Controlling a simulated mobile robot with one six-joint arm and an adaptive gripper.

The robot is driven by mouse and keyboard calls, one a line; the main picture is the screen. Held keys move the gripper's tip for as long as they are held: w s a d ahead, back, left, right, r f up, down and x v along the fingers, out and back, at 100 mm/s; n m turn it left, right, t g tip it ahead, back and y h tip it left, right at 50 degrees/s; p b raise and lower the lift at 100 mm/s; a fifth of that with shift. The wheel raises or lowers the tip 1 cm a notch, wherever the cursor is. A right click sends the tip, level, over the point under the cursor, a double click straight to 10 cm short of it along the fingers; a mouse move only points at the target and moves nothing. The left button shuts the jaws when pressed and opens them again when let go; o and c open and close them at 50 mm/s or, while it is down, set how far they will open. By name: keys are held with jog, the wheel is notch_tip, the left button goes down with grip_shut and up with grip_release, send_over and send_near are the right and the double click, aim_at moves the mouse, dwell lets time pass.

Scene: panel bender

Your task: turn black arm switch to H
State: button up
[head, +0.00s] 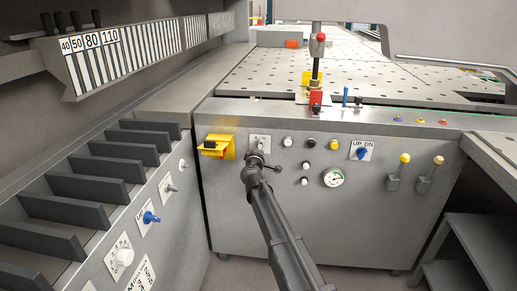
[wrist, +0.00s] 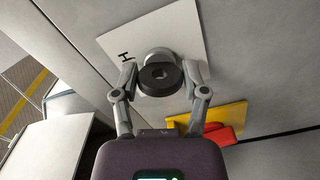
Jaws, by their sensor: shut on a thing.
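The black arm switch (wrist: 160,78) shows in the wrist view as a round dark knob on a grey base. It sits on a white plate (wrist: 195,35) marked with an H at its left side. My gripper (wrist: 160,82) is shut on the switch, one finger on each side of it. In the head view my gripper (head: 257,160) is at the front panel, over the lower part of the white plate (head: 260,140). The switch itself is mostly hidden there by my gripper, so its pointing direction is not clear.
A yellow switch unit (head: 226,154) is close on the left of my gripper. White and black buttons (head: 287,141), a gauge (head: 333,177) and a blue UP DN switch (head: 362,153) are to the right. The perforated table (head: 270,75) lies above and behind the panel.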

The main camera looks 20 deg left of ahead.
jog(key=shift+w+m, duration=0.1)
jog(key=shift+m, duration=1)
jog(key=shift+a, duration=0.1)
jog(key=o, duration=1.2)
jog(key=shift+c, duration=0.2)
jog(key=v, duration=1.2)
